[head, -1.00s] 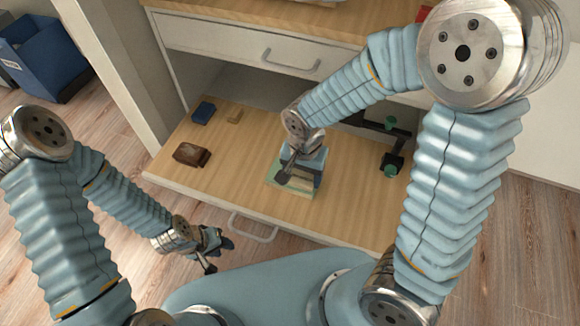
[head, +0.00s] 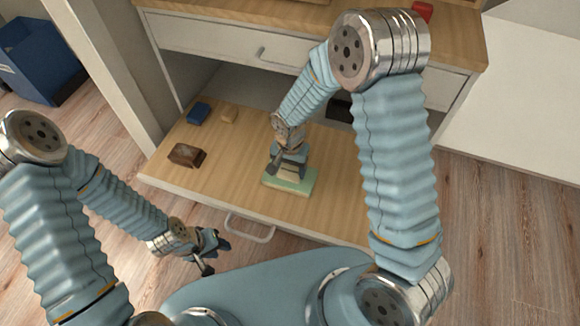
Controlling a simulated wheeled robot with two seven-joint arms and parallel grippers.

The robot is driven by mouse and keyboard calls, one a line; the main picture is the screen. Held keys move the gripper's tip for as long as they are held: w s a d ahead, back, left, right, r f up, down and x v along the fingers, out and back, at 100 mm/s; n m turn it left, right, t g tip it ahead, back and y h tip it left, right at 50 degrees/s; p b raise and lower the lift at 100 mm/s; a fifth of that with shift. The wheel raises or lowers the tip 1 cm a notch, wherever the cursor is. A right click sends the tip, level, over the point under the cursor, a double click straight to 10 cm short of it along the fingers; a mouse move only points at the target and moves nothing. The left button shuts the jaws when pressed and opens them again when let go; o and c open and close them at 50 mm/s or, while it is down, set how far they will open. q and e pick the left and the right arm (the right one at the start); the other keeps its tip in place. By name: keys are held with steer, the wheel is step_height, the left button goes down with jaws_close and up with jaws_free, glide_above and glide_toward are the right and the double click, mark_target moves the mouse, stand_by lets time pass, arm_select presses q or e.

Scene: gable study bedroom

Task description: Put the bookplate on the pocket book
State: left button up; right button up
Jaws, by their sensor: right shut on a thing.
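The green pocket book (head: 305,184) lies flat on the pulled-out wooden surface, near its front edge. My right gripper (head: 288,167) reaches down from above and is shut on a pale piece, apparently the bookplate (head: 293,174). The piece is over the book; I cannot tell whether it touches it. The fingers and wrist hide part of both. My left gripper (head: 213,254) is open and empty, low in front of the drawer, away from the book.
A brown block (head: 187,155), a blue block (head: 199,113) and a small tan block (head: 229,115) lie to the left on the wooden surface. A drawer handle (head: 250,228) sticks out in front. A blue bin (head: 40,60) stands on the floor at far left.

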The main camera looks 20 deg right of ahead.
mark_target(290, 171)
steer(key=shift+f, duration=0.1)
steer(key=shift+f, duration=0.15)
steer(key=o, duration=1)
steer(key=shift+o, duration=0.2)
steer(key=shift+r, duration=0.3)
step_height(290, 171, up, 12)
steer(key=p, duration=0.1)
steer(key=shift+s, duration=0.1)
